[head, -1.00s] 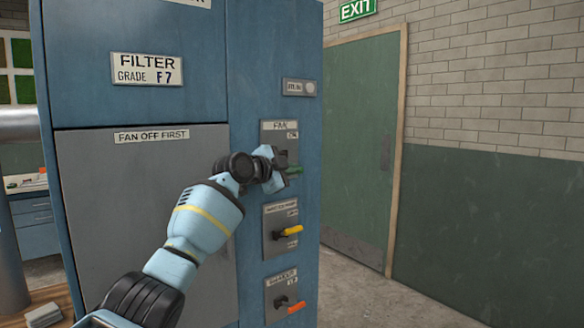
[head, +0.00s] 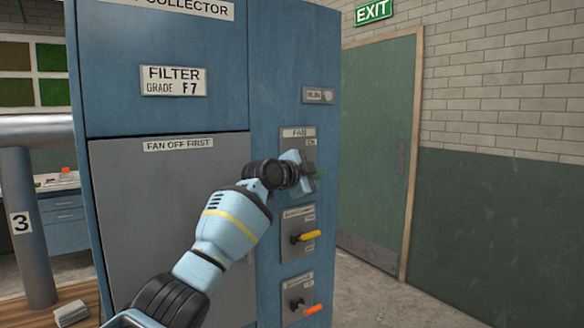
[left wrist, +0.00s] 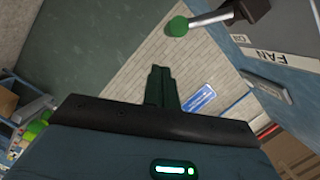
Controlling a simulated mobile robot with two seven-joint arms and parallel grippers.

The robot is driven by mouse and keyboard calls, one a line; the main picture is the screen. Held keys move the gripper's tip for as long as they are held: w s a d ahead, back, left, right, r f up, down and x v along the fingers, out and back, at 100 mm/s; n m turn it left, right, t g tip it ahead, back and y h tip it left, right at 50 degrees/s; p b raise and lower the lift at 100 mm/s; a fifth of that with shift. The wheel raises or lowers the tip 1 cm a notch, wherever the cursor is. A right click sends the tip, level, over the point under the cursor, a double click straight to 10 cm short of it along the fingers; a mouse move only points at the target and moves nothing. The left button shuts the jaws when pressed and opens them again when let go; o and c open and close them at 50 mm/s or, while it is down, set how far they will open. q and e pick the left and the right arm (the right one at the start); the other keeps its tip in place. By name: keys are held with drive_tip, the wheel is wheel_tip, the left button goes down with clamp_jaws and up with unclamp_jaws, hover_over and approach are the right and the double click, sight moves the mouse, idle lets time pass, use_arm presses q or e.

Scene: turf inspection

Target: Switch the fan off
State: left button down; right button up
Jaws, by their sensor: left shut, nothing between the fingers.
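The fan switch plate (head: 299,133), labelled FAN, is on the blue cabinet's narrow right-hand panel. Its green-tipped handle (head: 321,181) shows just right of my left gripper (head: 311,173), which hides much of the switch. In the left wrist view the green knob (left wrist: 177,26) sits on a pale metal lever (left wrist: 210,17) coming from a dark hub, beside the FAN label (left wrist: 270,57). My left gripper's fingers (left wrist: 161,85) are shut and empty there, with a visible gap between them and the knob. My right gripper is out of view.
Below are a yellow-handled switch (head: 307,236) and an orange-handled switch (head: 310,310). A small plate with a pale round lamp (head: 327,96) is above. The grey cover (head: 170,220) reads FAN OFF FIRST. A green door (head: 375,150) stands right, with open floor before it.

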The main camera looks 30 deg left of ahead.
use_arm(q)
drive_tip(key=r+v, duration=0.1)
drive_tip(key=v, duration=0.9)
drive_tip(key=shift+s+d, duration=0.2)
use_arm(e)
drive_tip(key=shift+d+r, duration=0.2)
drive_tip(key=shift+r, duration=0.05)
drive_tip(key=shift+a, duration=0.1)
